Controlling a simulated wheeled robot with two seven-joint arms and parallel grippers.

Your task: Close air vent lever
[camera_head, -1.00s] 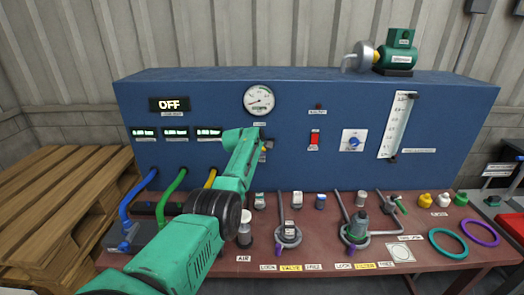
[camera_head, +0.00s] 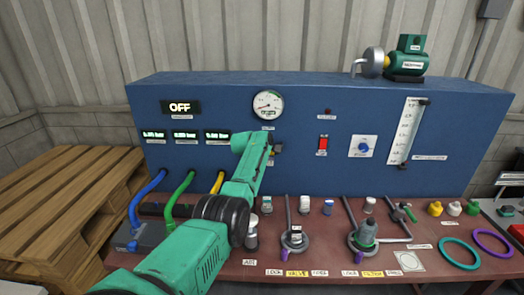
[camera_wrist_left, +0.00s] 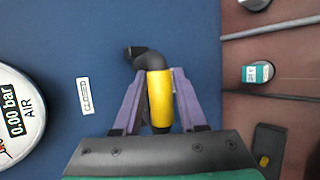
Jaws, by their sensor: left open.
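The air vent lever (camera_wrist_left: 159,98) is a black elbow with a yellow sleeve on the blue panel, seen in the left wrist view. It shows small in the head view (camera_head: 278,148), partly hidden by my left gripper. My left gripper (camera_wrist_left: 156,75) has its purple fingers open on either side of the yellow sleeve. The right finger in that view is very near the sleeve; I cannot tell whether it touches. The left finger shows a small gap. A CLOSED label (camera_wrist_left: 83,95) is beside the lever. My right gripper is not in view.
The round air gauge (camera_head: 268,104) is above the lever and reads 0.00 bar in the wrist view. A red switch (camera_head: 323,143) and a blue knob (camera_head: 363,147) are to the right. Hoses, bottles and fittings crowd the brown bench (camera_head: 225,272) below.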

